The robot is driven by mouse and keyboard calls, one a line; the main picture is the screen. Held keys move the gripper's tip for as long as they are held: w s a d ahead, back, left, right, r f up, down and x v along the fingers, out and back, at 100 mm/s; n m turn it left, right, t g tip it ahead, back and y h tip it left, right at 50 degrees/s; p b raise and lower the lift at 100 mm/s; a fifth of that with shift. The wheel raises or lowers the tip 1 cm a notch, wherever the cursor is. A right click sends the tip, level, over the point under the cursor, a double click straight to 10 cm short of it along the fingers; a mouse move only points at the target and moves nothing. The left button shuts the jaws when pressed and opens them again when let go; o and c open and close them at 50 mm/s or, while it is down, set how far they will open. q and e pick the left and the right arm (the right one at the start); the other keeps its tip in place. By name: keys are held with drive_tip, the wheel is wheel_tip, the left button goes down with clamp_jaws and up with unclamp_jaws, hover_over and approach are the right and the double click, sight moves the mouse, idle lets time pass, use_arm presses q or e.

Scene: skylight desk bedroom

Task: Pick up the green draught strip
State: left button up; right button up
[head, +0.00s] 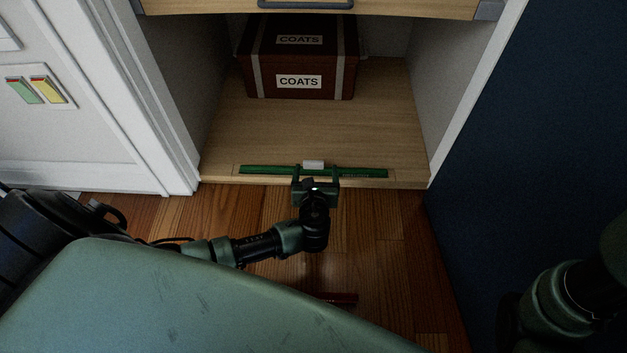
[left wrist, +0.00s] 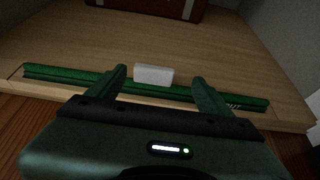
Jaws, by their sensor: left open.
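The green draught strip (head: 265,170) lies along the front edge of the wooden cupboard floor. It also shows in the left wrist view (left wrist: 70,75), running across the picture. A small white block (head: 313,164) sits at the strip's middle; in the left wrist view this block (left wrist: 153,75) shows between my fingers. My left gripper (head: 317,174) is open, its fingers reaching over the strip on either side of the block. The gripper's fingers hide short parts of the strip. I cannot tell whether they touch it. My right gripper is not in view.
A dark red box labelled COATS (head: 300,62) stands at the back of the cupboard floor (head: 390,105). White side walls and a wooden drawer front (head: 400,8) above bound the opening. A dark red object (head: 338,298) lies on the floorboards below.

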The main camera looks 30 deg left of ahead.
sight(313, 166)
use_arm(q)
drive_tip(key=shift+w+a+f+b, duration=0.15)
drive_tip(key=shift+w+f+b, duration=0.15)
drive_tip(key=shift+f, duration=0.1)
drive_tip(key=shift+b+x, duration=0.9)
drive_tip(key=shift+x, duration=0.2)
drive_tip(key=w+a+f+b, duration=0.2)
drive_tip(key=b, duration=0.2)
drive_tip(key=shift+w, duration=0.25)
drive_tip(key=shift+w+a+b, duration=0.3)
drive_tip(key=shift+w+b, duration=0.2)
drive_tip(key=shift+w, duration=0.05)
drive_tip(key=c, duration=1.6)
drive_tip(key=shift+r, duration=0.1)
